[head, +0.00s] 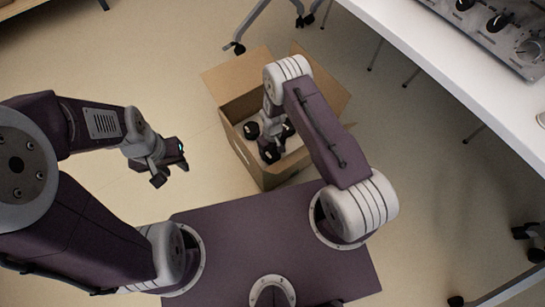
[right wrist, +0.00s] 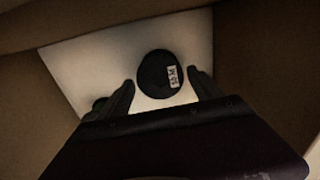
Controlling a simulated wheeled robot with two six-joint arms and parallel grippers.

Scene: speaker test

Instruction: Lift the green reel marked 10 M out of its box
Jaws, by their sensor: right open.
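The open cardboard box (head: 246,161) stands on the floor in front of my base. My right gripper (head: 279,143) reaches down into it, open and empty. In the right wrist view its fingers (right wrist: 160,84) stand apart, above and on either side of a dark round reel (right wrist: 152,75) with a white label, turned sideways and hard to read.
The box flaps (head: 240,72) are folded outward, and its walls rise close around my right gripper. A white table (head: 430,60) with a grey control panel (head: 500,35) stands at the right. Wheeled stand legs (head: 236,46) are behind the box. Floor left of the box is clear.

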